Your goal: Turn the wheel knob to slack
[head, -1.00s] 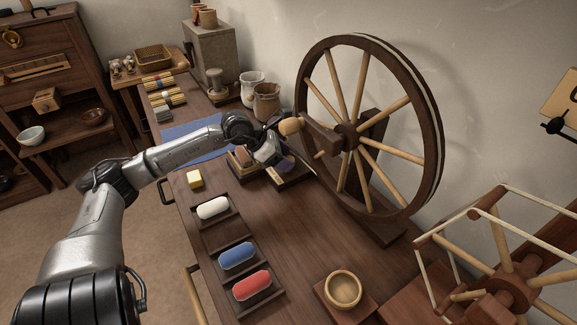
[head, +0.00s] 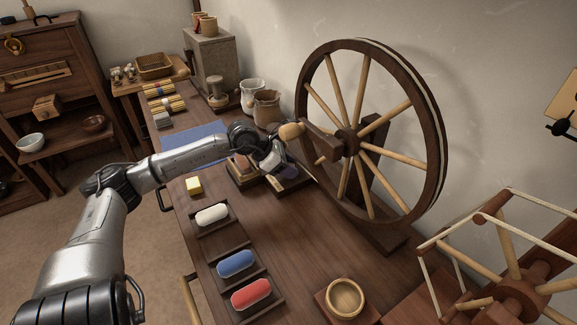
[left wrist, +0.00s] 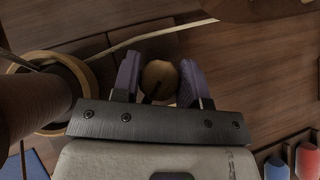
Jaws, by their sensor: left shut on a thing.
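The big dark wooden spinning wheel (head: 434,165) with pale spokes stands on the bench at the right in the head view. My left gripper (head: 288,171) is low beside the wheel's near left side. In the left wrist view its two purple-padded fingers (left wrist: 158,80) are closed on either side of a round tan wooden knob (left wrist: 160,76) with a dark slot. The knob is hidden behind my gripper in the head view. No slack mark is readable. My right gripper is not in view.
A wooden bowl (head: 345,298) stands in front. A tan bulb-shaped part (head: 291,131) sits just above my left gripper. The bench between rolls and wheel is clear.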

